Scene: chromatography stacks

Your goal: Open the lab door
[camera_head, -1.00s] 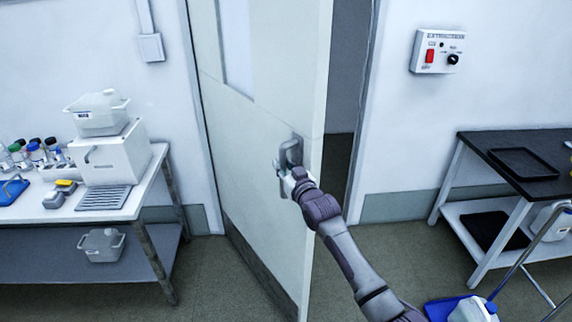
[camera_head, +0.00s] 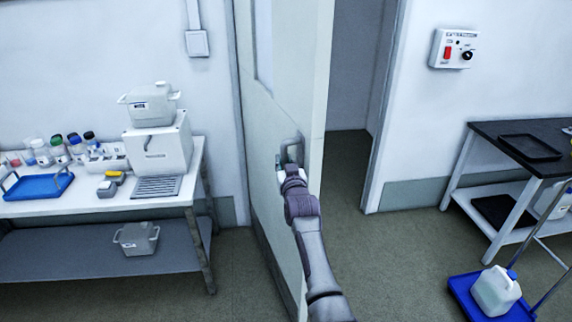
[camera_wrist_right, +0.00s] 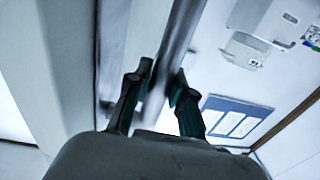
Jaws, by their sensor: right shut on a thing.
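My right gripper (camera_head: 287,168) is at the door handle (camera_head: 297,142) on the near face. In the right wrist view the fingers of my right gripper (camera_wrist_right: 158,98) lie on both sides of the metal handle bar (camera_wrist_right: 180,45) and are shut on it. My arm partly hides the handle's lower end and the door edge. My left gripper is not in view.
A white bench (camera_head: 90,206) with bottles, a blue tray and a white box stands left of the door. At right are a black-topped table (camera_head: 505,134) and a blue cart (camera_head: 466,290) carrying a jug. The floor in the doorway is clear.

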